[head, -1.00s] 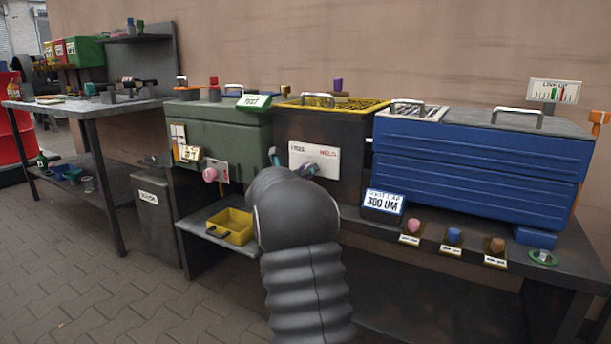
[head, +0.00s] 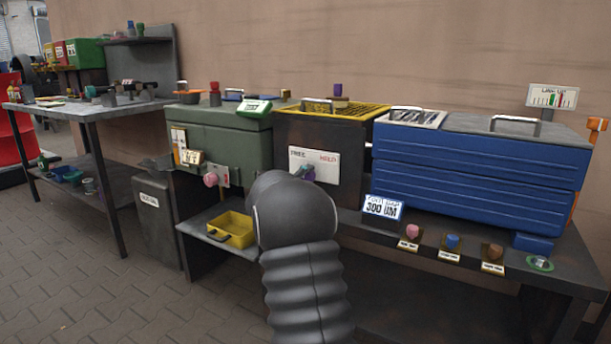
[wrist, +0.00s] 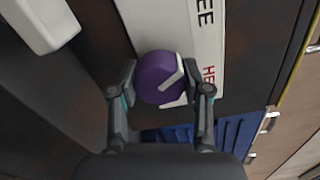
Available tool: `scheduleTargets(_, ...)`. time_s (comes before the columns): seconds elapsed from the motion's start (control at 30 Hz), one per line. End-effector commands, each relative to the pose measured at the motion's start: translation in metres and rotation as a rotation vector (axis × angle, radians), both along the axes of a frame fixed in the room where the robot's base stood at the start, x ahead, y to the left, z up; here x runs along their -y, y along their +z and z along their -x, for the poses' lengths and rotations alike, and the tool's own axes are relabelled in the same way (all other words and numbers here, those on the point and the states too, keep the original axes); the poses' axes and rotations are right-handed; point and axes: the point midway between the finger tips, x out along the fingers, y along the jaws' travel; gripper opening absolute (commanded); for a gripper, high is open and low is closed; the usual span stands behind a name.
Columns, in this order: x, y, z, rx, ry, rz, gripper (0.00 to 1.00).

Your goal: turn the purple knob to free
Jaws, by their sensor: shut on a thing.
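The purple knob (wrist: 158,78) sits on a white plate (wrist: 205,30) with partly visible lettering in the wrist view. A white mark shows on the knob's face; which word it points to I cannot tell. My gripper (wrist: 160,88) is shut on the knob, one finger on each side. In the head view, the plate (head: 326,158) reads FREE at left and HELD at right, on the front of a dark box (head: 350,135). My gripper (head: 305,171) is at the plate there, and my wrist hides most of the knob.
A green case (head: 235,140) with a pink knob (head: 211,180) stands left of the dark box. A blue drawer chest (head: 470,165) stands right. A yellow tray (head: 231,229) is lower left.

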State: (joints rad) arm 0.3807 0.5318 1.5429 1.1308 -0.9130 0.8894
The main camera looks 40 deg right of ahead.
Motion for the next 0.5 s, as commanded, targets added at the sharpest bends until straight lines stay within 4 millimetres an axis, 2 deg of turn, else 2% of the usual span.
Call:
scheduleTargets(0.2, 0.0005, 0.0017, 0.0002, -0.095, 0.000, 0.040, 0.13)
scheduleTargets(0.5, 0.0005, 0.0009, 0.0001, -0.147, 0.000, 0.062, 0.13)
